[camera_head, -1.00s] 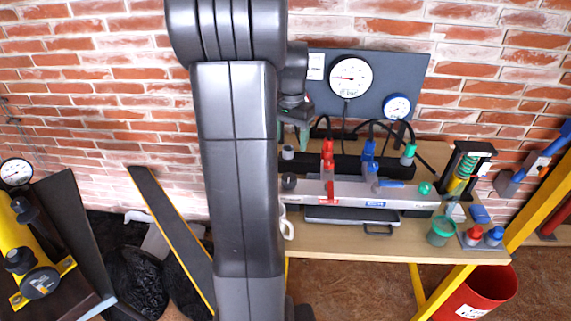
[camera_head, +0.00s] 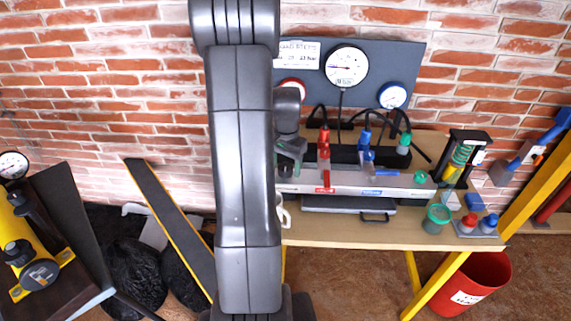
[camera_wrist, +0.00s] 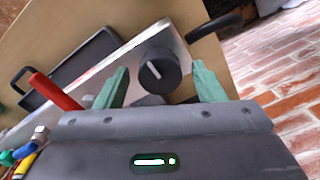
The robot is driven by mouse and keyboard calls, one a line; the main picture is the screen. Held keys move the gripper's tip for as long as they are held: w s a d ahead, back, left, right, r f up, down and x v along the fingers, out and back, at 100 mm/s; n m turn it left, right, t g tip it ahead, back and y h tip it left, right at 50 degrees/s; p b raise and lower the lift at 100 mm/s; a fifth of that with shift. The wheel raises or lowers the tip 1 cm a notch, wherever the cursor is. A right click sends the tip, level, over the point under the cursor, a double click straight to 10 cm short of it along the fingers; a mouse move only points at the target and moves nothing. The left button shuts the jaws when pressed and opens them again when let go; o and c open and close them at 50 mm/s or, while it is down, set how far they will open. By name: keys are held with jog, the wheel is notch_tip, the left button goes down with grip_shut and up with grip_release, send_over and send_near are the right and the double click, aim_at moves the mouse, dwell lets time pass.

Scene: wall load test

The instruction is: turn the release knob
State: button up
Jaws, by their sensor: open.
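The release knob (camera_wrist: 160,71) is a round black dial with a white pointer line, on the pale face of a metal block in the wrist view. In that view it lies between the two green fingers of my gripper (camera_wrist: 160,68), which are apart and empty. I cannot tell how far down along the knob the fingertips reach. In the head view my gripper (camera_head: 289,162) hangs over the left end of the silver manifold (camera_head: 345,184) on the bench, and it hides the knob there.
A red lever (camera_head: 324,158) and a blue lever (camera_head: 366,152) stand right of my gripper. A dark panel with gauges (camera_head: 346,67) is behind, with hoses below it. A green cup (camera_head: 436,219) stands at the bench's right.

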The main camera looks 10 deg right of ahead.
jog(key=shift+c, duration=0.2)
jog(key=c, duration=0.9)
jog(key=shift+c, duration=0.2)
jog(key=shift+n, duration=0.3)
jog(key=n, duration=0.3)
jog(key=shift+n, duration=0.3)
jog(key=n, duration=0.4)
jog(key=shift+n+b, duration=0.3)
jog(key=shift+b, duration=0.1)
jog(key=n, duration=0.4)
jog(key=shift+w+n, duration=0.1)
jog(key=shift+n, duration=2.4)
